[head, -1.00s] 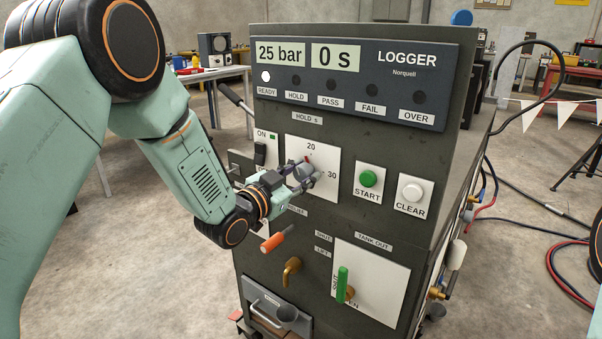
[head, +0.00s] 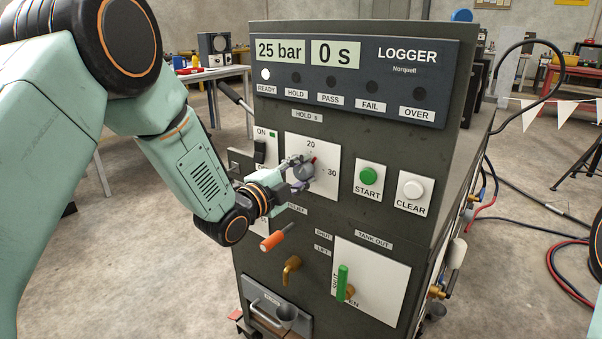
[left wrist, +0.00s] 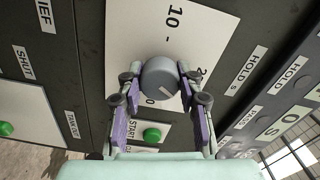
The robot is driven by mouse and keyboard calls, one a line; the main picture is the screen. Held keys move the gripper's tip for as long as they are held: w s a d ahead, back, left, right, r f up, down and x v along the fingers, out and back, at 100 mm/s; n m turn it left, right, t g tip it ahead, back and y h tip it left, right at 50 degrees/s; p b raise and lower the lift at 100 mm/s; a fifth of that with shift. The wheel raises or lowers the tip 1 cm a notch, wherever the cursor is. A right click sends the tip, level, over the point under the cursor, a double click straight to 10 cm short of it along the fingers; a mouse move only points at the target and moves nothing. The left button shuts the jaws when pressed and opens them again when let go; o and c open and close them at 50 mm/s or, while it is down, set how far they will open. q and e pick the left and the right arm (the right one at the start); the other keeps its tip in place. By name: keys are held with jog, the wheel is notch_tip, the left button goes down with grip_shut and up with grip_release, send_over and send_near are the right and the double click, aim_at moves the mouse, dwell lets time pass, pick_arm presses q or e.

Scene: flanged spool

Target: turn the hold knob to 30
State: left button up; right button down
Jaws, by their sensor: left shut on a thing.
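The hold knob (head: 303,172) is a round grey knob on a white dial plate (head: 327,153) under the HOLD s label. A small red mark shows at its upper right, between 20 and 30. In the left wrist view the knob (left wrist: 160,78) carries a pale line pointing to the lower right, between the partly hidden 20 and 30. My left gripper (head: 299,173) is shut on the knob, with one finger on each side of it in the left wrist view (left wrist: 160,91). My right gripper is not in view.
The display (head: 308,53) reads 25 bar and 0 s, with the READY lamp lit. The START button (head: 368,176) and CLEAR button (head: 413,189) sit to the right. Below are an orange handle (head: 272,241), a brass spout (head: 291,268) and a green lever (head: 342,283).

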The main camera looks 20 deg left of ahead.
pick_arm(q)
jog(key=m+b, duration=0.1)
jog(key=m, duration=0.5)
jog(key=m+b, duration=0.2)
jog(key=m, duration=0.3)
jog(key=shift+r+m, duration=0.1)
jog(key=shift+m, duration=0.3)
jog(key=shift+w, duration=0.1)
dwell(0.3)
jog(key=o, duration=1.2)
jog(key=v, duration=1.2)
